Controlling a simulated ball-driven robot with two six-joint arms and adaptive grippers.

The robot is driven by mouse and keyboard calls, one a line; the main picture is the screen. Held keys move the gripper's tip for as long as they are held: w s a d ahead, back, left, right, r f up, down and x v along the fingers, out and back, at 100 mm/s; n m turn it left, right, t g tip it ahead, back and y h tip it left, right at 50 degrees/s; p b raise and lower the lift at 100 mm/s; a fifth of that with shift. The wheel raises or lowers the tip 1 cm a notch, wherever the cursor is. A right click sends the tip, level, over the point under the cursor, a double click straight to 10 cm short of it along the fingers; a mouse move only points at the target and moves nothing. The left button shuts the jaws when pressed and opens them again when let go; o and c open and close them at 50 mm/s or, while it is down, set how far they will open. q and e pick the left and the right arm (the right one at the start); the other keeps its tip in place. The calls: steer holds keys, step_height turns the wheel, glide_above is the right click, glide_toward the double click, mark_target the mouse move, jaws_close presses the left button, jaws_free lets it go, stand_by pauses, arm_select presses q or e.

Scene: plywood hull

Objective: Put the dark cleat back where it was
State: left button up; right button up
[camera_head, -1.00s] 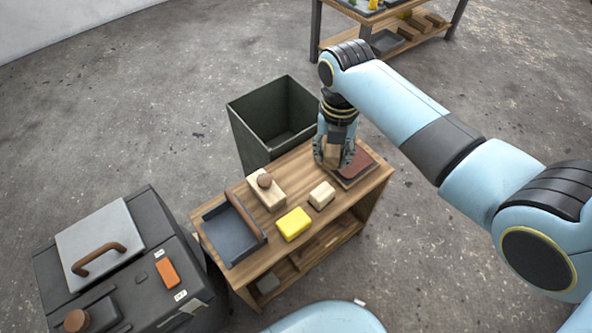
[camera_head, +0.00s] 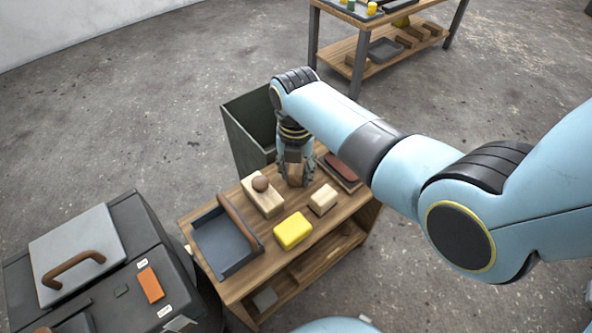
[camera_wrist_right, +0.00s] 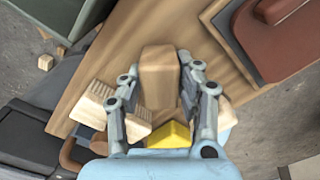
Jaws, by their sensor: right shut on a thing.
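My right gripper (camera_head: 295,180) is shut on a brown wooden block, which I take as the dark cleat (camera_wrist_right: 158,72); it is darker than the pale blocks nearby. In the right wrist view the cleat stands out between the two fingers, above the bench (camera_wrist_right: 218,82). In the head view the gripper points down over the back of the wooden bench (camera_head: 285,268), between a pale block with a round brown knob (camera_head: 265,201) and a small pale block (camera_head: 323,200). Whether the cleat touches the bench top I cannot tell. My left gripper is out of view.
A yellow block (camera_head: 293,231) and a dark tray with a brown bar (camera_head: 222,247) are on the bench. A red-brown piece (camera_head: 342,166) lies on a board at its right end. A dark green bin (camera_head: 239,138) stands behind; a black cabinet (camera_head: 150,235) stands left.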

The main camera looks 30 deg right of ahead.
mark_target(296, 167)
steer(key=shift+f, duration=0.15)
steer(key=o, duration=0.9)
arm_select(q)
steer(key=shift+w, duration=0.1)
arm_select(e)
steer(key=shift+o, duration=0.6)
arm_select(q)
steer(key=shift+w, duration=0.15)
arm_select(e)
step_height(296, 167, up, 3)
steer(key=shift+w+f+p, duration=0.1)
steer(key=shift+p, duration=0.6)
step_height(296, 167, up, 8)
steer(key=p, duration=0.3)
steer(key=shift+r+p, duration=0.2)
steer(key=shift+p, duration=0.15)
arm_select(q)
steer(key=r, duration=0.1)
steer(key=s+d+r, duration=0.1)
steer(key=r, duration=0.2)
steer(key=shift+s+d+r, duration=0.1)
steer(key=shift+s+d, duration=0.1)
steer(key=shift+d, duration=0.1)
arm_select(e)
steer(key=shift+r, duration=0.55)
